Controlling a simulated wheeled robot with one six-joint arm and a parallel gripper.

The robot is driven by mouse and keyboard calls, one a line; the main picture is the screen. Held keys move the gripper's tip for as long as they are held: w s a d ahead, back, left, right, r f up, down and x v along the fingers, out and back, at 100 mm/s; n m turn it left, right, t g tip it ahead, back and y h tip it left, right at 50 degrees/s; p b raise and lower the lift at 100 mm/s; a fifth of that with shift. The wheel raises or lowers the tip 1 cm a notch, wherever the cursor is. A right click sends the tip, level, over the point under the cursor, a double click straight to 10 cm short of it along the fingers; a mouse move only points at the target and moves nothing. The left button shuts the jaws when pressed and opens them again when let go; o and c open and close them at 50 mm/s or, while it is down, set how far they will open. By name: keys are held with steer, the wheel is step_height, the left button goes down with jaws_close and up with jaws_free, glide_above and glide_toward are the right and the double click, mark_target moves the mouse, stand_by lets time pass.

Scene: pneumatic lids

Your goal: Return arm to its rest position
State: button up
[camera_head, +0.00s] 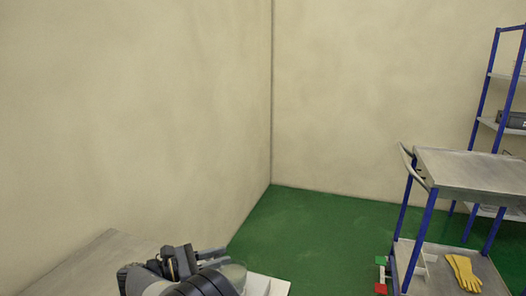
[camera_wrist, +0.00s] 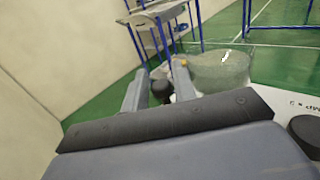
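My arm is folded low at the bottom of the head view, near a grey tabletop. My gripper (camera_wrist: 161,66) shows in the wrist view with its two grey fingers apart. I see nothing held between them; a dark rounded thing shows beyond the gap, and I cannot tell what it is. A clear, rounded, glass-like thing (camera_wrist: 220,70) lies to the right of the fingers in the wrist view.
A grey tabletop (camera_head: 88,266) is at the lower left, against the wall. A blue-framed cart (camera_head: 475,170) stands at the right, with yellow gloves (camera_head: 463,271) on its lower shelf. A blue shelf rack (camera_head: 488,122) is behind it. Green floor (camera_head: 320,235) is clear between.

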steer(key=shift+w+f+t+b, duration=0.1)
steer(key=shift+t+b, duration=0.2)
steer(key=shift+b, duration=0.05)
steer(key=shift+p, duration=0.35)
steer(key=shift+r, duration=0.55)
step_height(320, 180, up, 8)
steer(key=shift+r, duration=0.15)
step_height(320, 180, down, 10)
steer(key=shift+r+b, duration=0.15)
steer(key=shift+b, duration=0.15)
steer(key=shift+d+n+t+y+b, duration=0.25)
steer(key=shift+n+t+y+b, duration=0.3)
steer(key=shift+b, duration=0.25)
steer(key=t+b, duration=0.1)
steer(key=n+y+b, duration=0.1)
steer(key=w+n+t+y, duration=0.1)
steer(key=shift+d+t+b, duration=0.25)
steer(key=shift+t+b, duration=0.1)
steer(key=shift+b, duration=0.05)
steer(key=shift+w+d+r+n+t+y+b, duration=0.15)
steer(key=shift+w+n+t+y+b, duration=0.1)
steer(key=shift+n+t+y+b, duration=0.45)
steer(key=shift+r, duration=0.1)
